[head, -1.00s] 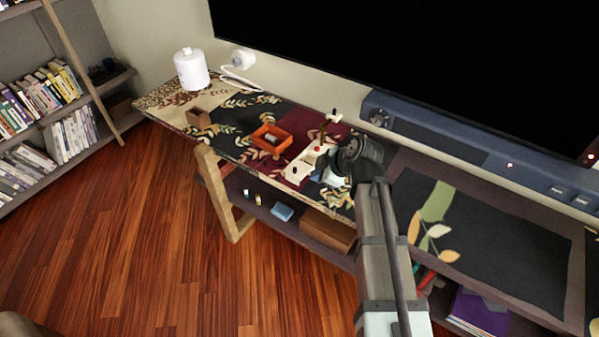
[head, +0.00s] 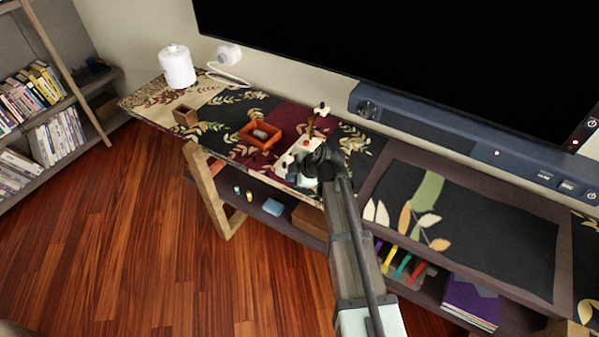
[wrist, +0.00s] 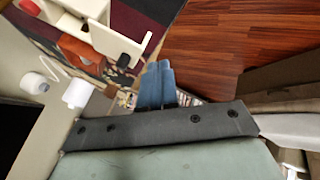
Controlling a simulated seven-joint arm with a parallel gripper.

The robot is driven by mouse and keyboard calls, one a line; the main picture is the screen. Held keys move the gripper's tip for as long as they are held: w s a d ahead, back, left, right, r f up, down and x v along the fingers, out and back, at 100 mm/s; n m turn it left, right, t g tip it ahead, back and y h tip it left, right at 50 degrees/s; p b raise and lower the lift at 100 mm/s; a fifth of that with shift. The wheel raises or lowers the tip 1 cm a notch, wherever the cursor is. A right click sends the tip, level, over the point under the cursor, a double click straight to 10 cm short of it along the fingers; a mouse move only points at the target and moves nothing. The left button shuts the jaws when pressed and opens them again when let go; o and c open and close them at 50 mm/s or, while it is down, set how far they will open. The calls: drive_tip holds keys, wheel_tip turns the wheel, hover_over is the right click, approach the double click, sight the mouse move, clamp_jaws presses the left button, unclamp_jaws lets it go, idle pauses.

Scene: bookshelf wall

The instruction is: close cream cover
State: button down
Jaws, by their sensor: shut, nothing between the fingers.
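The cream box (head: 288,158) stands on the patterned table top in the head view, partly hidden behind my arm. It also shows at the upper left of the wrist view (wrist: 75,8). There the cream cover (wrist: 116,42), a flat panel with a dark knob, stands out from the box, open. My gripper (wrist: 158,66) has blue fingers, shut and empty. Its tips are just below and right of the cover's outer edge in the wrist view; I cannot tell whether they touch it. In the head view my arm hides the fingertips.
An orange tray (head: 253,139) lies left of the cream box, with a small brown box (head: 186,116) farther left. A white canister (head: 177,68) stands at the back left. A dark soundbar (head: 430,127) runs along the wall. Open floor lies in front of the table.

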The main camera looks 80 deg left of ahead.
sight(283, 170)
drive_tip(key=shift+a+f, duration=0.1)
drive_tip(key=shift+a, duration=1.95)
drive_tip(key=w+a, duration=0.5)
drive_tip(key=shift+w, duration=0.1)
drive_tip(key=d, duration=0.4)
drive_tip(key=shift+d, duration=0.35)
drive_tip(key=v, duration=0.9)
drive_tip(key=shift+r, duration=0.4)
